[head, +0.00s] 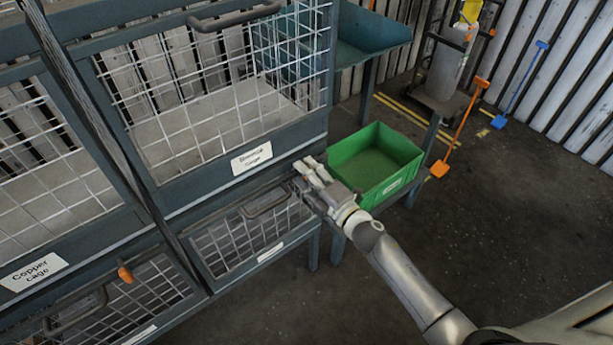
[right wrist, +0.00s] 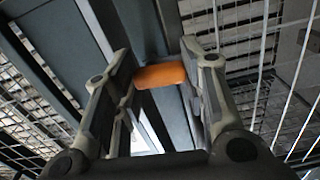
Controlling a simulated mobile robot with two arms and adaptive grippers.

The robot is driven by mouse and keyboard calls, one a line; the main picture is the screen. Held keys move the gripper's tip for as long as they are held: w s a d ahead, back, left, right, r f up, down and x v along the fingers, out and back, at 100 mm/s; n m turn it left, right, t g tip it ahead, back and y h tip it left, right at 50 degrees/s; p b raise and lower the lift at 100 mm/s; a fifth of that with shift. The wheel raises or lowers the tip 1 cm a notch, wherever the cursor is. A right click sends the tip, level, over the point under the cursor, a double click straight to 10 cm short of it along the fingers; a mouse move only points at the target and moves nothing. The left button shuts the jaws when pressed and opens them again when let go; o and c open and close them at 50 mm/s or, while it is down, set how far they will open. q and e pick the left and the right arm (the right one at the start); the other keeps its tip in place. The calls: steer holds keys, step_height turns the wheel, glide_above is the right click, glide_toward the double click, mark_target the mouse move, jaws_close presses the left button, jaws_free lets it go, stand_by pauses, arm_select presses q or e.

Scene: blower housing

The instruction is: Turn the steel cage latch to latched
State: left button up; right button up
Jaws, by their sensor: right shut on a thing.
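The latch's orange handle (right wrist: 160,76) shows in the right wrist view, between the two fingers of my right gripper (right wrist: 155,95). The fingers are shut on it. In the head view my right gripper (head: 312,172) is at the right post of the cage frame, by the lower right corner of the upper mesh door (head: 222,105), and it hides the latch there. The white label (head: 251,157) on this cage is hard to read. The latch's angle is not clear. My left gripper is not in view.
A second orange latch handle (head: 125,273) sits by the copper cage label (head: 34,271). A lower mesh drawer (head: 248,238) lies under my right gripper. A green bin (head: 372,163) stands just right of it. The floor at lower right is open.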

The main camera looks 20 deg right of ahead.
steer(key=shift+f+n, duration=0.1)
steer(key=shift+n, duration=0.5)
steer(key=o, duration=1)
steer(key=v, duration=1.2)
